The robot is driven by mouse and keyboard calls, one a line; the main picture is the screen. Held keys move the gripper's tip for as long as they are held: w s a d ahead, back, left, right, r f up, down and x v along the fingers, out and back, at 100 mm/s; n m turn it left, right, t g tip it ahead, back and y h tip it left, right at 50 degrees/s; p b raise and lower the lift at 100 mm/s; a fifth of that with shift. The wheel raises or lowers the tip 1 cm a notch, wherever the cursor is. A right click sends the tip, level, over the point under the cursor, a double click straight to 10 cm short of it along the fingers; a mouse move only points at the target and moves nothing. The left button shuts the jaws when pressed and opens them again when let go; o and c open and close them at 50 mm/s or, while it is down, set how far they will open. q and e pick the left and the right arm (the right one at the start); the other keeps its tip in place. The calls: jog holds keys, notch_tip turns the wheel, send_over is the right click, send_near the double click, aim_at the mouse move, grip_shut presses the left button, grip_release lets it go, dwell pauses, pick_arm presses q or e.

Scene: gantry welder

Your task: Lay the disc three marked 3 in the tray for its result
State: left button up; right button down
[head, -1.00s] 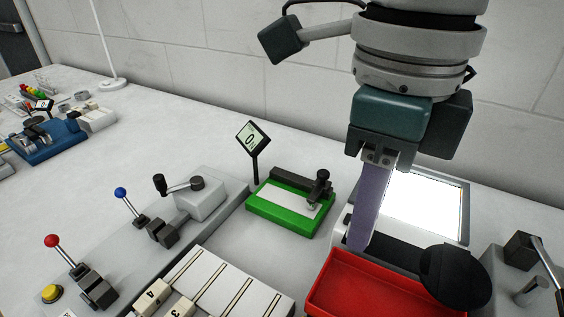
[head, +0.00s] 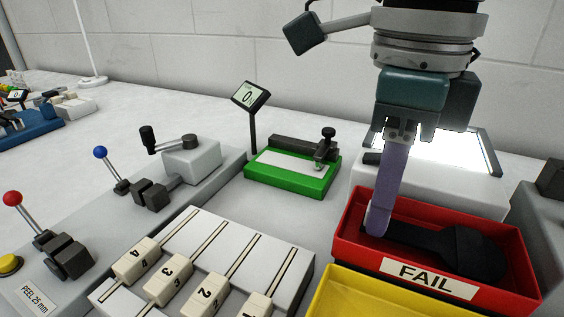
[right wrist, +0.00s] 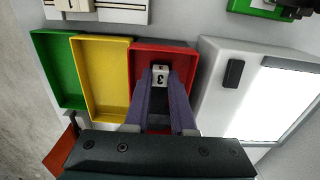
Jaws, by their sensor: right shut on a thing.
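My right gripper (head: 377,222) reaches down into the left part of the red tray (head: 352,252), which carries a FAIL label (head: 428,277). It is shut on the handle end of the black disc three (head: 476,254). The round part of the disc lies low inside the tray, to the right of the fingers; I cannot tell whether it touches the floor. In the right wrist view, a white tag marked 3 (right wrist: 160,75) shows between the fingertips, over the red tray (right wrist: 161,46). The round part is hidden there. My left gripper is not in view.
A yellow tray (head: 350,307) adjoins the red one, with a green tray (right wrist: 56,60) beyond it. A bright light panel (head: 450,155) stands behind. A green gauge (head: 290,178), numbered sliders (head: 205,297) and a lever panel (head: 150,200) are to the left.

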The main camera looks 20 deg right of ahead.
jog(key=shift+d, duration=0.1)
jog(key=shift+f, duration=0.55)
jog(key=c, duration=0.8)
grip_release()
jog(key=shift+o, duration=0.2)
jog(key=shift+r, duration=0.1)
jog(key=shift+r, duration=0.35)
notch_tip(320, 180, up, 12)
jog(key=p, duration=0.2)
jog(key=shift+r+p, duration=0.2)
jog(key=shift+p, duration=0.15)
